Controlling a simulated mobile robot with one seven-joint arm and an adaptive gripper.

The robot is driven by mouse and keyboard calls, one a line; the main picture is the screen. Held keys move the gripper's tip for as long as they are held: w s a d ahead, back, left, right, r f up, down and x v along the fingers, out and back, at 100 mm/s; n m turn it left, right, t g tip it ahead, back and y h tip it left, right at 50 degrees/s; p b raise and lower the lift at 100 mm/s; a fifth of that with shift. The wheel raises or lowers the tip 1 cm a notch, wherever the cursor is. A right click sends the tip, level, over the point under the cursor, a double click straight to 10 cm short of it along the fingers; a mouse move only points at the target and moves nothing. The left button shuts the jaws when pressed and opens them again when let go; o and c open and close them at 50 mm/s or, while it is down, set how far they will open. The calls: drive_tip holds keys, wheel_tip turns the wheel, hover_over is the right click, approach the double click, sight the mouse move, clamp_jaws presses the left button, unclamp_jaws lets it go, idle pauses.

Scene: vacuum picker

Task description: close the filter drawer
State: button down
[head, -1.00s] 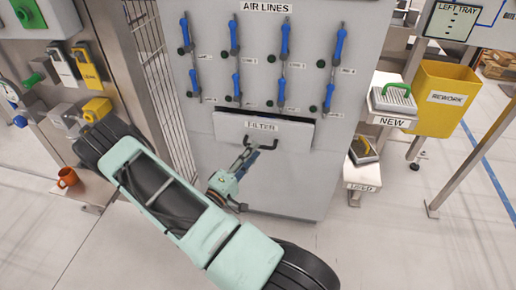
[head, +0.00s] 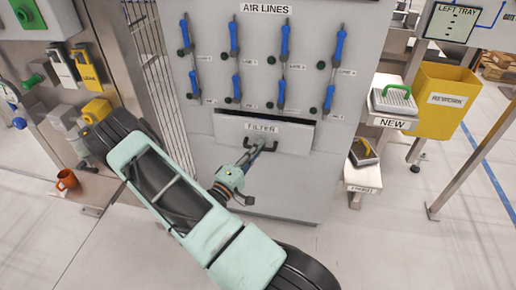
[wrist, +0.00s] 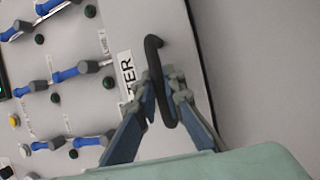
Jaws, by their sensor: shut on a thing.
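The filter drawer (head: 228,127) is a light grey front low on the grey cabinet, with a FILTER label and a dark handle (head: 274,148). My gripper (head: 257,147) is at the handle, below the label. In the wrist view, my gripper (wrist: 163,88) has one finger on each side of the black handle (wrist: 154,50) and is shut on it. The fingers hide part of the handle.
Several blue air-line handles (head: 234,37) are on the cabinet above the drawer. A yellow rework bin (head: 440,110) and a shelf labelled NEW with a green-handled filter (head: 394,99) stand at right. An orange mug (head: 67,180) stands at left. The floor before the cabinet is clear.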

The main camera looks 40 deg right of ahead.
drive_tip(key=shift+w, duration=0.1)
drive_tip(key=w+d, duration=0.2)
drive_tip(key=d, duration=0.1)
drive_tip(key=shift+w+d+b, duration=0.1)
drive_tip(key=shift+w+b, duration=0.25)
drive_tip(key=c, duration=2)
unclamp_jaws()
drive_tip(key=v, duration=1.2)
drive_tip(key=shift+r, duration=0.15)
